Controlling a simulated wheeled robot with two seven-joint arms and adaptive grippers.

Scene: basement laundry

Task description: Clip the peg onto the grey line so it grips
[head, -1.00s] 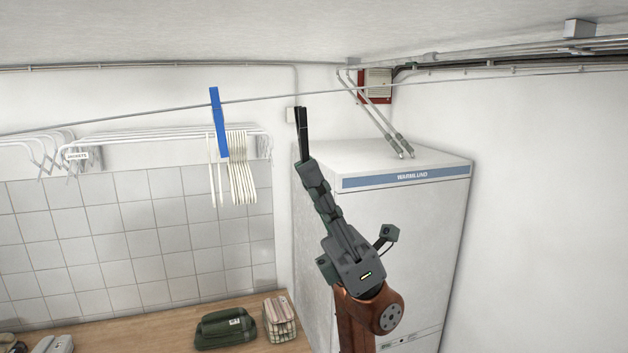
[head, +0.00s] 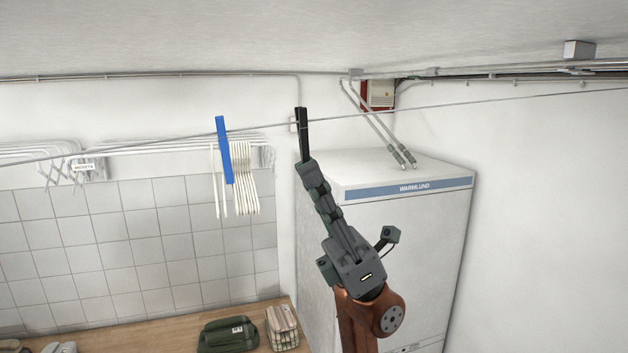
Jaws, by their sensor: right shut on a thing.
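The grey line (head: 400,109) runs across the view, rising to the right. A blue peg (head: 223,150) hangs upright on it. My right gripper (head: 308,166) is shut on a slim black peg (head: 303,138) that points up from its fingertips. The black peg's upper end overlaps the line in the picture and reaches a little above it. I cannot tell whether its jaws are around the line or only in front of it. My left gripper is not in view.
White hangers (head: 240,178) hang behind the blue peg. A white boiler (head: 405,240) marked WARMLUND stands behind my right arm, with pipes (head: 378,122) above it. A green bag (head: 228,335) and a striped bag (head: 281,326) sit on the wooden counter (head: 187,316). The right side is clear.

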